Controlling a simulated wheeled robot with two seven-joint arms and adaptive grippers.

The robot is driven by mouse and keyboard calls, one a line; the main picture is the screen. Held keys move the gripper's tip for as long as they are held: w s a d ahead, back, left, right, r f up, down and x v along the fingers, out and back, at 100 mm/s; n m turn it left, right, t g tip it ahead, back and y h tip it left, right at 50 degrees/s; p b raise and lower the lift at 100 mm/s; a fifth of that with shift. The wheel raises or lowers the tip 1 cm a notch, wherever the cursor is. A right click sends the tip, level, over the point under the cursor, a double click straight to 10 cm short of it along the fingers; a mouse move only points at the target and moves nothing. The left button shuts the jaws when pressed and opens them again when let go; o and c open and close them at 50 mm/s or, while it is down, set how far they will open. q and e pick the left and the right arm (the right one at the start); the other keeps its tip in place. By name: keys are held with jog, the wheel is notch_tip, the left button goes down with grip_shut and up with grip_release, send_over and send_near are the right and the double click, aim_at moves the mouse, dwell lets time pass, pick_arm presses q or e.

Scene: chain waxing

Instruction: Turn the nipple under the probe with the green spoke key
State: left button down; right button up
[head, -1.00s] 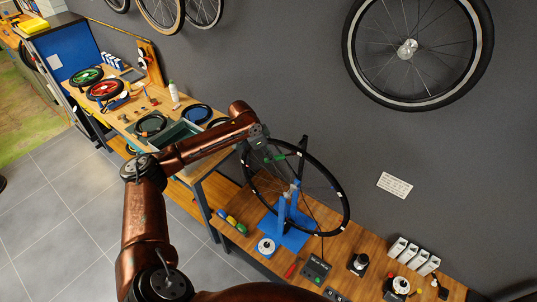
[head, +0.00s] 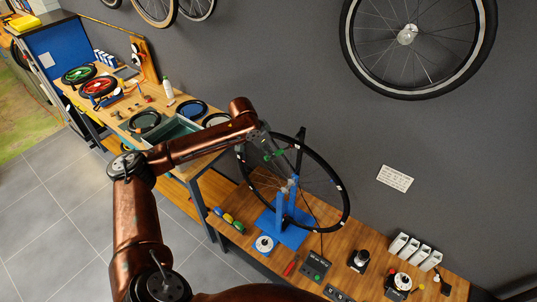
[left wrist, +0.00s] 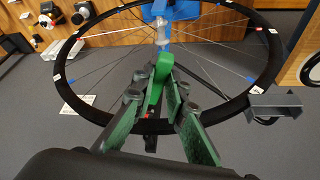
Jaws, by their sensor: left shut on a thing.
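The black-rimmed wheel (head: 345,205) stands in the blue truing stand (head: 283,232); it also shows in the left wrist view (left wrist: 88,111). My left gripper (head: 271,150) is at the wheel's upper left rim, shut on the green spoke key (head: 279,153). In the left wrist view the key (left wrist: 157,80) sits between the fingertips (left wrist: 160,88), just inside the rim and among the spokes. I cannot tell whether it is seated on a nipple. A grey bracket (left wrist: 273,106), perhaps the probe, is at the rim on the right. My right gripper is not in view.
The wooden bench (head: 345,248) holds a dark control box (head: 316,267), a red-handled tool (head: 291,265), a white-topped round piece (head: 264,244) and several white boxes. A second bench with wheels and a green tray (head: 178,131) stands at left. The grey wall is close behind.

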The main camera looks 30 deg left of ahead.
pick_arm(q)
jog(key=shift+w+d+n+y+p, duration=0.8)
jog(key=shift+d+n+y+p, duration=1.6)
jog(key=shift+d+n, duration=4.45)
jog(key=s+d, duration=0.4)
jog(key=s, duration=0.1)
jog(key=shift+n+g+p, duration=0.3)
jog(key=shift+n+g, duration=0.05)
jog(key=shift+g, duration=0.05)
